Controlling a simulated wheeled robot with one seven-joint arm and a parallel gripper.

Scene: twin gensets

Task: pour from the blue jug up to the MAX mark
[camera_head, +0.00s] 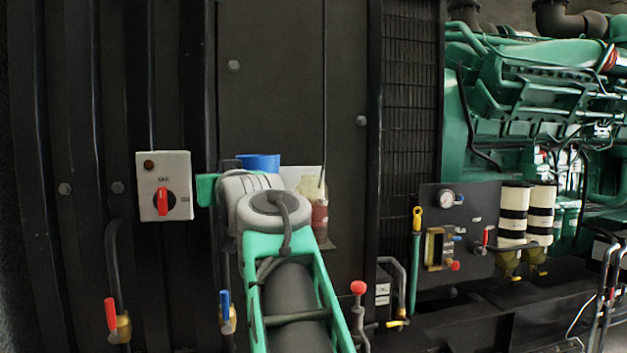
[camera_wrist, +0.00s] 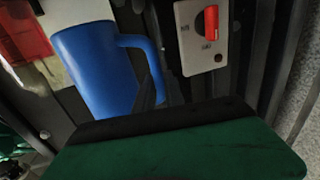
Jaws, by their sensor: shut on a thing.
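The blue jug (camera_head: 258,162) shows only its upper part in the head view, behind my wrist. In the wrist view, which is turned upside down, the jug's body (camera_wrist: 95,65) and handle (camera_wrist: 136,42) are seen. My gripper (camera_wrist: 155,95) is shut on the handle; its tips are dark and partly hidden. In the head view my gripper (camera_head: 228,168) is mostly hidden by my wrist. A pale panel with a red-brown vessel (camera_head: 320,214) is just right of my wrist; a red part (camera_wrist: 24,35) shows beside the jug in the wrist view. I cannot read a MAX mark or see any pouring stream.
A grey switch box (camera_head: 164,186) with a red knob is on the dark wall at left. Valves with red (camera_head: 111,313) and blue (camera_head: 225,303) levers stand below. A gauge panel (camera_head: 456,240), filters (camera_head: 514,212) and the green engine (camera_head: 545,90) are at right.

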